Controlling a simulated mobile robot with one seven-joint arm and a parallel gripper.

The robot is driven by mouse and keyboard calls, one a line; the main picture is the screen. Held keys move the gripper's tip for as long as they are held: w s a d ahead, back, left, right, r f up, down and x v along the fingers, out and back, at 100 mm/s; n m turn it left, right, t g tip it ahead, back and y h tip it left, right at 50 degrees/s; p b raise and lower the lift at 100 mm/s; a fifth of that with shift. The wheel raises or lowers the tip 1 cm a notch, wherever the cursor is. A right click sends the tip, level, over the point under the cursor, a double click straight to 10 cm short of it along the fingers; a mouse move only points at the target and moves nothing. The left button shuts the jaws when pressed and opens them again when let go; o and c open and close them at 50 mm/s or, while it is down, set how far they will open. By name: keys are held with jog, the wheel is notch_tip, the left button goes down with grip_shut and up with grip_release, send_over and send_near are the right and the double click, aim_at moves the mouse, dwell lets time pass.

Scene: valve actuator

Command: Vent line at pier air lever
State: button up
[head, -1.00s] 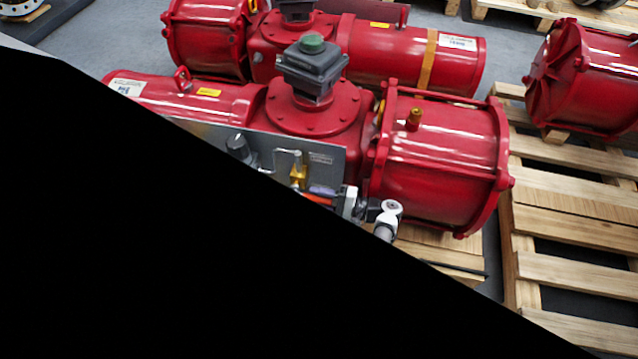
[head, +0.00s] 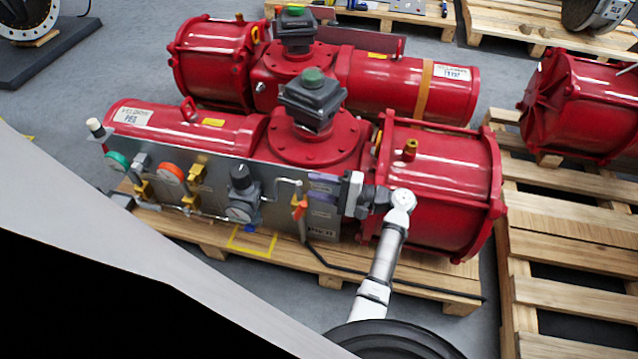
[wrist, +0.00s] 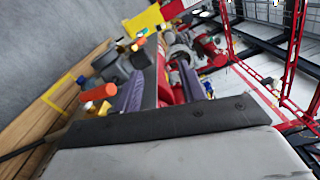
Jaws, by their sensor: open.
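The air lever is a small orange handle (head: 300,212) on a brass valve at the right end of the grey panel (head: 272,172). It appears short and tilted in the head view. In the wrist view an orange handle (wrist: 98,93) shows left of my fingers, apart from them. My gripper (head: 320,187) is open just above and right of the lever, by the panel's right end. Its two purple-padded fingers (wrist: 165,75) show apart and empty in the wrist view. The exact gap between fingers and lever is hard to judge.
The panel also carries a green-ringed valve (head: 118,161), a red-ringed one (head: 172,174) and a dark regulator (head: 242,184). The red actuator cylinder (head: 445,185) stands close behind my wrist. A wooden pallet (head: 425,280) lies below. Grey floor is open in front.

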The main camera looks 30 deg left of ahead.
jog(key=shift+r, duration=0.25)
